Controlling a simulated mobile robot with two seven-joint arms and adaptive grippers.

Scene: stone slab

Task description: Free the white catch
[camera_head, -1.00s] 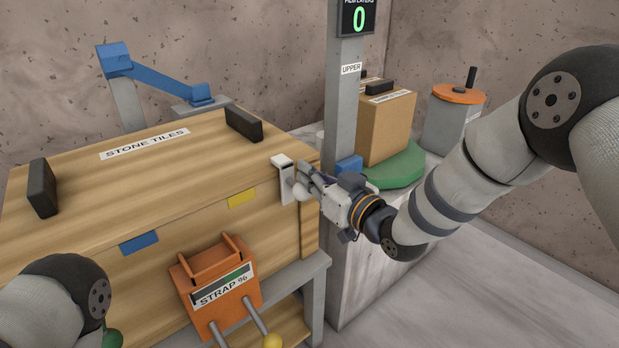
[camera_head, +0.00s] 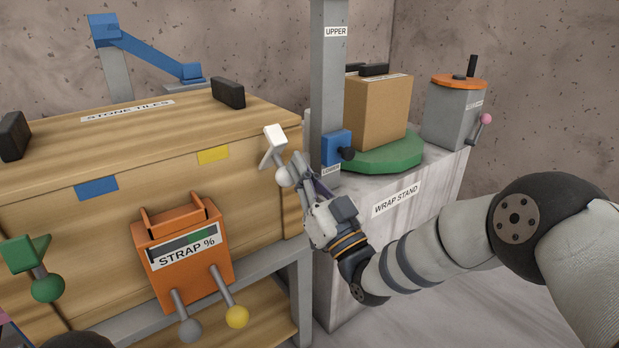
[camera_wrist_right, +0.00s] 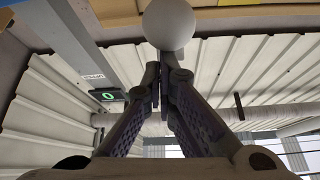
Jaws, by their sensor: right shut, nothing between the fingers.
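The white catch (camera_head: 274,138) is at the upper right of the front of the wooden STONE TILES crate (camera_head: 110,215). Its white plate is tilted, its upper end standing out from the crate. Its round white knob (camera_head: 284,176) hangs below the plate. My right gripper (camera_head: 299,168) is beside the knob, its fingers together and pointing up. The knob also shows large in the right wrist view (camera_wrist_right: 168,24), just beyond the closed fingertips (camera_wrist_right: 162,68). It is not between the fingers; I cannot tell whether they touch it. My left gripper is out of view.
An orange STRAP % unit (camera_head: 185,250) with grey and yellow knobs is on the crate front. A green catch (camera_head: 25,253) is at left. The grey post (camera_head: 327,75) with a blue slider (camera_head: 336,148) stands close right of my right gripper, before the wrap stand (camera_head: 440,175).

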